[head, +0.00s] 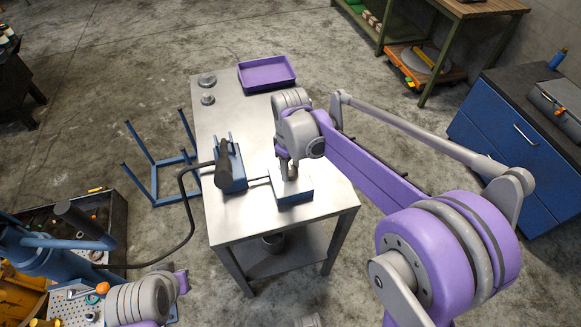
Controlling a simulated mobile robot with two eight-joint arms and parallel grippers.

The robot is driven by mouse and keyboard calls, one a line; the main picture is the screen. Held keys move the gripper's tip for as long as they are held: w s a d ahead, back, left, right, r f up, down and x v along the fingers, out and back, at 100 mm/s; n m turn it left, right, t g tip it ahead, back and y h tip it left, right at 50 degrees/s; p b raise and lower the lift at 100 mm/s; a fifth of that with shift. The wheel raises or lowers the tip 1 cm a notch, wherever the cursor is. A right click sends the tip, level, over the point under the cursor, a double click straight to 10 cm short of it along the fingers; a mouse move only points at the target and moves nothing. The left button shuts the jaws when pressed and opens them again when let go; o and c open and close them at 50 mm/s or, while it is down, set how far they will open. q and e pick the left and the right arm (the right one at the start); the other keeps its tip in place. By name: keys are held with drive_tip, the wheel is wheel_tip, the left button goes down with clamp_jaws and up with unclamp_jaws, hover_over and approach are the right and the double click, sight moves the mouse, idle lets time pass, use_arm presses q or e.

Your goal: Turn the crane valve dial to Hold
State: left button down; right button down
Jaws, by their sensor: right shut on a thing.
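The crane valve is a blue box with a pale top (304,184) on the steel table. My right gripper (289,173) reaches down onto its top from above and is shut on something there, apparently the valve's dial. The fingers and wrist mostly cover the dial, so its pointer and markings cannot be read. Part of my left arm shows at the bottom left, but its gripper fingers do not show.
A blue pump unit with a dark lever (224,160) stands left of the valve, with a black hose (186,215) running off the table. A purple tray (266,74) and small grey round parts (207,81) lie at the table's far end. A blue cabinet (505,140) stands right.

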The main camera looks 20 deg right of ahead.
sight(291, 171)
drive_tip(key=shift+n, duration=0.6)
drive_tip(key=shift+c, duration=1.4)
unclamp_jaws()
wheel_tip(291, 171, up, 11)
drive_tip(key=shift+p, duration=0.35)
drive_tip(key=shift+s+f, duration=0.1)
drive_tip(key=shift+s, duration=0.05)
drive_tip(key=s+d+f+m+t, duration=0.1)
drive_tip(key=s+f+m, duration=0.1)
drive_tip(key=s, duration=0.4)
drive_tip(key=s+d+f+m+t+p, duration=0.1)
drive_tip(key=s+d+f+m+t, duration=0.1)
drive_tip(key=s, duration=0.5)
drive_tip(key=s+d+f+m+t+p, duration=0.1)
drive_tip(key=s+f+m+t, duration=0.1)
drive_tip(key=s+m, duration=0.3)
drive_tip(key=shift+s+d+f+m, duration=0.35)
drive_tip(key=shift+s+f, duration=0.35)
drive_tip(key=shift+s, duration=0.55)
